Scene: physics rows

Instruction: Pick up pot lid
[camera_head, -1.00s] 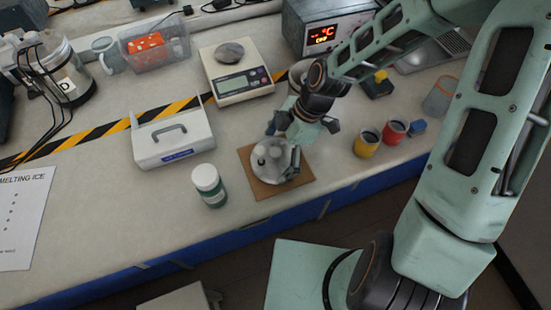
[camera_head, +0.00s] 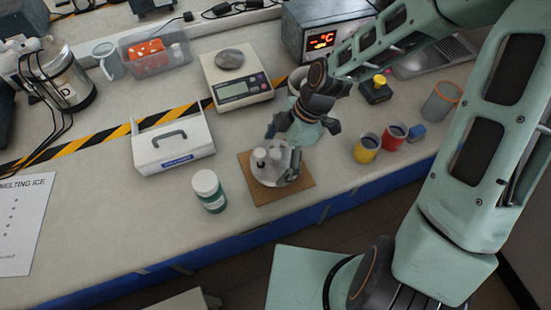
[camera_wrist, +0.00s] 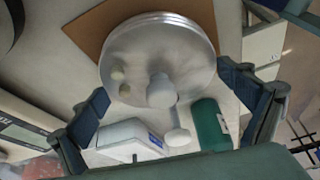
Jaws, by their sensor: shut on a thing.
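The pot lid (camera_head: 264,173) is a round, silvery metal disc with a pale knob and small pale bumps on top. It is at the brown square board (camera_head: 249,160) near the table's front edge. My gripper (camera_head: 282,151) is over the lid from behind and is shut on it. In the wrist view, the lid (camera_wrist: 190,42) lies between the two dark fingers of my gripper (camera_wrist: 168,92), with its knob towards the camera. Whether the lid is clear of the board cannot be told, and its underside is hidden.
A white box with a handle (camera_head: 173,146) and a scale (camera_head: 236,78) are behind. Yellow (camera_head: 367,148) and red (camera_head: 394,136) cups stand right. The table's front edge is close.

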